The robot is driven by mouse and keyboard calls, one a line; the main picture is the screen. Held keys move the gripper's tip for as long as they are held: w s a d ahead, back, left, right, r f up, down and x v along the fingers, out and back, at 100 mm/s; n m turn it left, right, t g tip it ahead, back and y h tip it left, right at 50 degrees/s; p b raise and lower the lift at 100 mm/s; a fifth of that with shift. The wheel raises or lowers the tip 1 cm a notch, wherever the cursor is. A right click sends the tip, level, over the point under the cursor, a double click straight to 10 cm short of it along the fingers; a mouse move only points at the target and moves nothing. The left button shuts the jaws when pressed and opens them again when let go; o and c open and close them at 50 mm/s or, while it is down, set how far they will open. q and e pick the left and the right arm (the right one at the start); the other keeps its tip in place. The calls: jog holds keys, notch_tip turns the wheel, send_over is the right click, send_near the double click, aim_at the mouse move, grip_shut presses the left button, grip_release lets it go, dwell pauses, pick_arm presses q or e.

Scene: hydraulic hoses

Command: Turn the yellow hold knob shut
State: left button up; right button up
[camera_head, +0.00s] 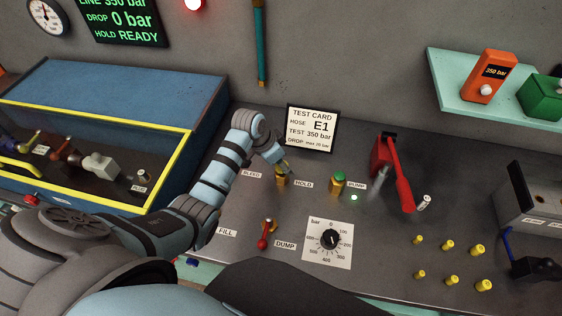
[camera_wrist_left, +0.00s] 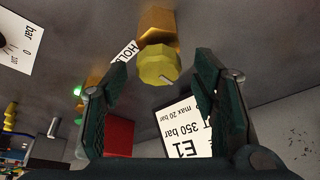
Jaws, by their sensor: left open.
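The yellow hold knob (camera_wrist_left: 157,66) sits on a brass valve body (camera_wrist_left: 158,27) beside the HOLD label (camera_wrist_left: 124,51). Its face, with a short pale mark, points toward my left wrist camera. My left gripper (camera_wrist_left: 162,72) is open, with one dark finger on each side of the knob; a gap shows on both sides. In the head view, my left arm comes from the left, and its gripper (camera_head: 284,167) is at the brass hold valve (camera_head: 281,181), partly covering it. My right gripper is not in view.
The test card (camera_head: 311,128) stands just behind the valve. A green-topped pump valve (camera_head: 338,186), a red lever (camera_head: 393,170) and a pressure dial (camera_head: 329,240) are to the right. A red-handled dump valve (camera_head: 266,234) is in front. A yellow-edged blue box (camera_head: 120,95) stands left.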

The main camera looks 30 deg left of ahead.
pick_arm(q)
jog(key=shift+s+r, duration=0.1)
jog(key=shift+s, duration=0.15)
jog(key=shift+c, duration=0.4)
jog(key=c, duration=1.1)
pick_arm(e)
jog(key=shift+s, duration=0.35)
